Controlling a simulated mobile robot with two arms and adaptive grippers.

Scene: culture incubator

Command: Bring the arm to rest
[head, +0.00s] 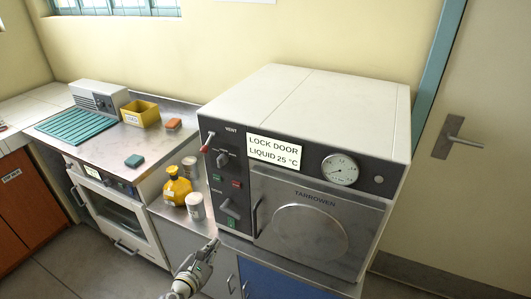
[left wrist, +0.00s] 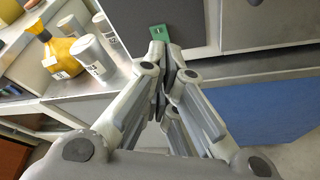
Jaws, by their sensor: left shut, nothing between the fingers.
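My left gripper (head: 208,250) is low in front of the incubator cabinet, its fingers pointing up toward the lower left of the machine. In the left wrist view the fingers (left wrist: 163,68) are together and nothing is between them. The large incubator (head: 290,95) has a white top, a dark control panel, a round gauge and a closed front door (head: 310,228). A sign (head: 275,151) on it reads "LOCK DOOR LIQUID 25 °C". A green piece (left wrist: 159,35) on the dark panel shows just beyond my fingertips. My right gripper is not in view.
A yellow bottle (head: 177,187) and grey cans (head: 195,206) stand on the metal shelf left of the machine. The counter further left holds a yellow bin (head: 140,113), a teal mat (head: 77,126) and small blocks. Cabinet fronts lie close behind my left gripper. A door (head: 485,150) is at right.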

